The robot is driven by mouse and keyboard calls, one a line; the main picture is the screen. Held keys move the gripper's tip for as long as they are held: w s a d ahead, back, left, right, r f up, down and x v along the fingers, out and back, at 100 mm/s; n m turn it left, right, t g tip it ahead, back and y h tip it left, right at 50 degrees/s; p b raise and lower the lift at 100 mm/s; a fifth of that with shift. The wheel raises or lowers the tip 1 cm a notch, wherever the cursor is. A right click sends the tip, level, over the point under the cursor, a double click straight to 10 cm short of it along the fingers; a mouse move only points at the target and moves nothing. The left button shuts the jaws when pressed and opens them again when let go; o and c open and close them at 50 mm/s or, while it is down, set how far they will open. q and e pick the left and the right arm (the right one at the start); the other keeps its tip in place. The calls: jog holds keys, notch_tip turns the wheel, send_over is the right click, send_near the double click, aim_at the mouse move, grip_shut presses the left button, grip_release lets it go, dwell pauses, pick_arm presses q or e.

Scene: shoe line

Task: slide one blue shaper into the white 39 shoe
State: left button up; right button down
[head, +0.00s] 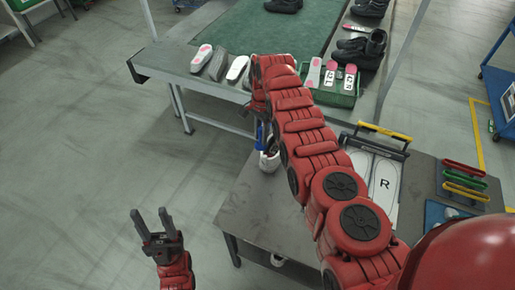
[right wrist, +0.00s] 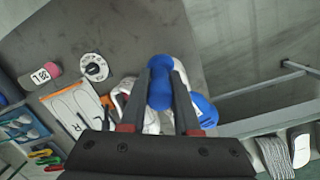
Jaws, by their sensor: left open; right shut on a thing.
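My right gripper (right wrist: 160,98) is shut on a blue shaper (right wrist: 161,70) in the right wrist view. White shoes (right wrist: 152,118) are below and behind the fingers, partly hidden by them; no size can be read on them. A second blue piece (right wrist: 206,112) shows beside the white shoe on the right. In the head view a white shoe (head: 269,162) stands at the dark table's left edge, with a blue shaper (head: 260,134) above it; my right arm hides much of this. Whether the held shaper touches a shoe cannot be told. My left gripper (head: 152,222) is open and empty, left of the table.
The dark table (head: 250,208) holds a board marked R (head: 385,183) and colored-handled tools (head: 464,180). A round dial (right wrist: 95,67) lies near the shoes. Behind, a bench carries insoles (head: 237,68), a green crate (head: 336,97) and black shoes. The floor at left is clear.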

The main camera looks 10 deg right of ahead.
jog(key=shift+s+a+f+m, duration=0.1)
jog(key=shift+a+f+m, duration=0.1)
jog(key=shift+f+m, duration=0.2)
jog(key=shift+p, duration=0.3)
jog(key=shift+s+a+f+m, duration=0.15)
jog(key=shift+m, duration=0.15)
jog(key=shift+s, duration=0.1)
